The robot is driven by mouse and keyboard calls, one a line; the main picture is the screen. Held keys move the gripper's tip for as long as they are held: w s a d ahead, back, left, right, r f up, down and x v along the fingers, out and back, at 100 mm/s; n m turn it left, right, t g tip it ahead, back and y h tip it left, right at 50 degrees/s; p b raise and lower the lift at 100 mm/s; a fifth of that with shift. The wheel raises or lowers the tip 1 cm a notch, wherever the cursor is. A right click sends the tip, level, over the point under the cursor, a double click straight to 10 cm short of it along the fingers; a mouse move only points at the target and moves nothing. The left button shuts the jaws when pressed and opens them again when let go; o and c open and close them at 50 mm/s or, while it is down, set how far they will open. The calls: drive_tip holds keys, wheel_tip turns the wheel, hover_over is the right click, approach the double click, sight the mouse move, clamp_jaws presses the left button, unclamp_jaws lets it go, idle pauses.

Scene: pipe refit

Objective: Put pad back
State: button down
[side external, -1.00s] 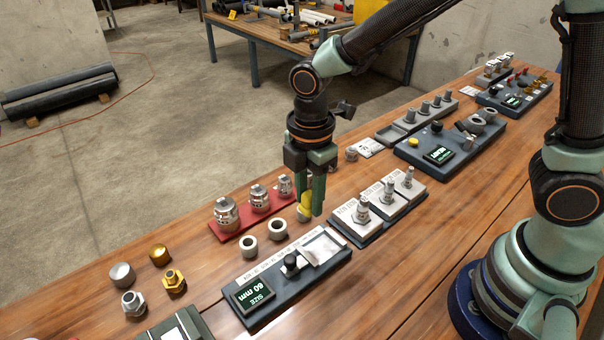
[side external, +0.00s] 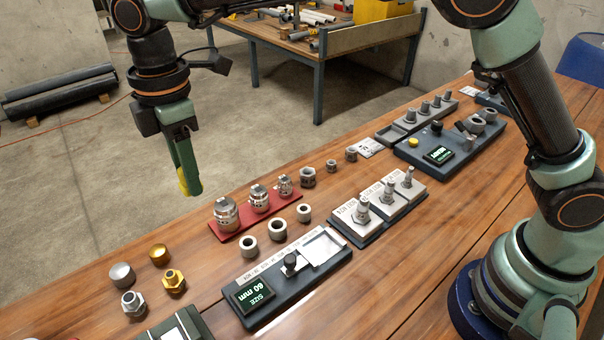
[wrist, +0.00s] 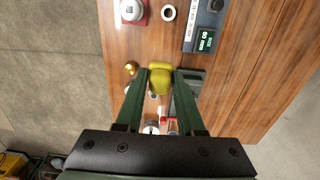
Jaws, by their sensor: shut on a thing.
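My gripper (side external: 188,186) is shut on a yellow pad (side external: 182,180) and holds it in the air at the left, above the bench's back edge as seen in the side view. Its green fingers cover most of the pad there. In the wrist view the yellow pad (wrist: 159,80) shows between the fingertips of my gripper (wrist: 160,74), with the wooden bench below it.
Brass fittings (side external: 174,281) and steel fittings (side external: 132,304) stand at the bench's front left. A red tray (side external: 220,236) holds several valves. Loose grey rings (side external: 277,229) stand beside the size unit (side external: 325,262). A dark-green-edged unit (side external: 183,327) lies at the bottom edge.

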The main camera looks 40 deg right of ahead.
sight(216, 265)
wheel_tip(216, 265, down, 20)
drive_tip(key=shift+a+r, duration=0.1)
idle(0.5)
drive_tip(key=c, duration=0.5)
unclamp_jaws()
